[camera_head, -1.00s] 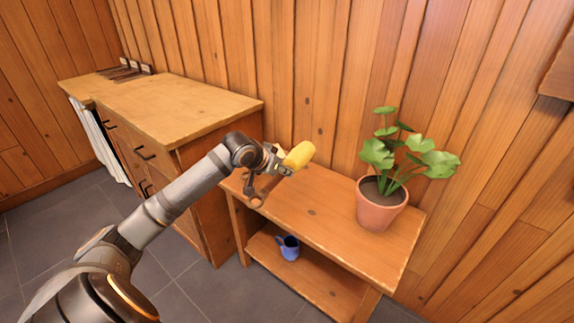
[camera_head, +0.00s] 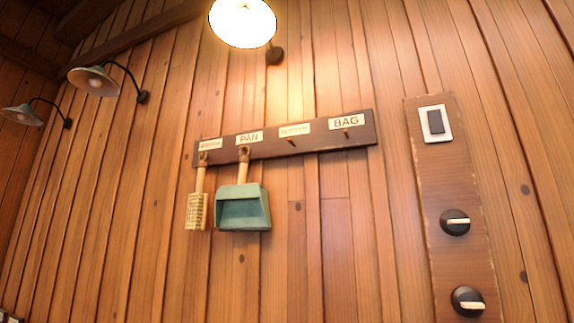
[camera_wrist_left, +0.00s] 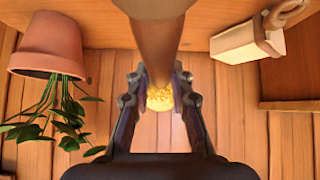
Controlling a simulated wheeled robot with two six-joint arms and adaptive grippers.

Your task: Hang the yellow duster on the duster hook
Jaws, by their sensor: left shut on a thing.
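My left gripper (camera_wrist_left: 158,78) shows only in the left wrist view, shut on the yellow duster. The duster's brown handle (camera_wrist_left: 158,45) runs between the fingers, and part of its yellow head (camera_wrist_left: 160,97) shows beyond them. In the head view a dark hook rail (camera_head: 320,139) is fixed to the plank wall. Its third peg (camera_head: 291,142) is bare, under a label (camera_head: 294,130) too blurred to read surely. The peg under the BAG label (camera_head: 346,134) is also bare. My right gripper is in neither view.
A brush (camera_head: 197,211) and a green dustpan (camera_head: 243,208) hang at the rail's left. A switch panel (camera_head: 452,180) with knobs stands right of it, and a lit lamp (camera_head: 242,22) above. The wrist view shows a potted plant (camera_wrist_left: 47,46) and a pale block (camera_wrist_left: 240,40).

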